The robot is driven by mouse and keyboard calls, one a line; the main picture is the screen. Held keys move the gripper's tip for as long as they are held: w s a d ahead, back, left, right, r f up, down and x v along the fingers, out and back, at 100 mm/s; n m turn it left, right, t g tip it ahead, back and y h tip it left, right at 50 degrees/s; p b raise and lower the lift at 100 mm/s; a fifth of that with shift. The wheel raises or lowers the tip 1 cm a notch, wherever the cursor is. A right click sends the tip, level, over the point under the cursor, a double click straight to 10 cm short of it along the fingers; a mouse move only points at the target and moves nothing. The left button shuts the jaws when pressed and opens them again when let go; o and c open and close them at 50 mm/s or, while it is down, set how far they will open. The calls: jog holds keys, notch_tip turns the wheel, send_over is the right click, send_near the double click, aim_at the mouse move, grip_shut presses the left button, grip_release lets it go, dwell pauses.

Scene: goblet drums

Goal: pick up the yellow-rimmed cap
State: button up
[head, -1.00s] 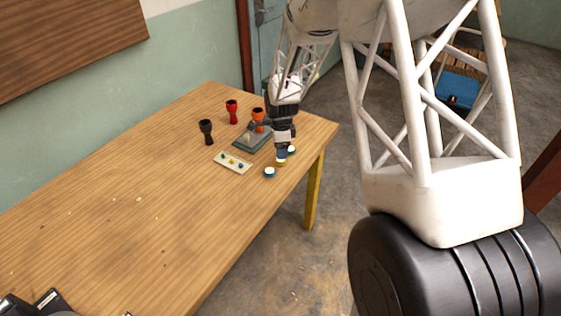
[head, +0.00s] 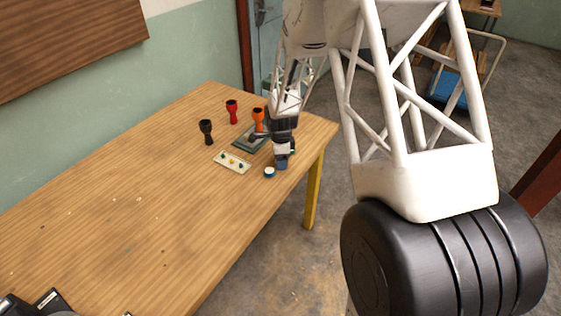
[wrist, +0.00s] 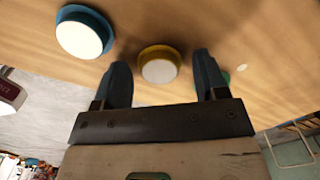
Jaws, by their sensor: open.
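The yellow-rimmed cap (wrist: 158,65), with a pale top, lies on the wooden table in the wrist view. My gripper (wrist: 162,74) is open, with one blue finger on each side of the cap in the picture. The cap looks a little beyond or level with the fingertips; I cannot tell whether they touch it. In the head view my gripper (head: 282,164) is low over the table near its right edge and hides the yellow-rimmed cap.
A blue-rimmed cap (wrist: 85,33) lies to the left; it also shows in the head view (head: 269,172). A green-rimmed cap (wrist: 226,77) is mostly behind the right finger. Black (head: 206,131), red (head: 232,111) and orange (head: 258,117) goblet drums stand behind, near a small pale board (head: 226,161).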

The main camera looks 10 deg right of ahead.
jog(key=c, duration=0.8)
jog(key=shift+r, duration=0.15)
jog(key=shift+r, duration=1.4)
jog(key=shift+s+r, duration=0.25)
jog(key=shift+s, duration=0.05)
jog(key=s+r, duration=0.1)
jog(key=s, duration=1.4)
jog(key=shift+s+r, duration=0.2)
jog(key=shift+s, duration=0.05)
jog(key=shift+w, duration=0.15)
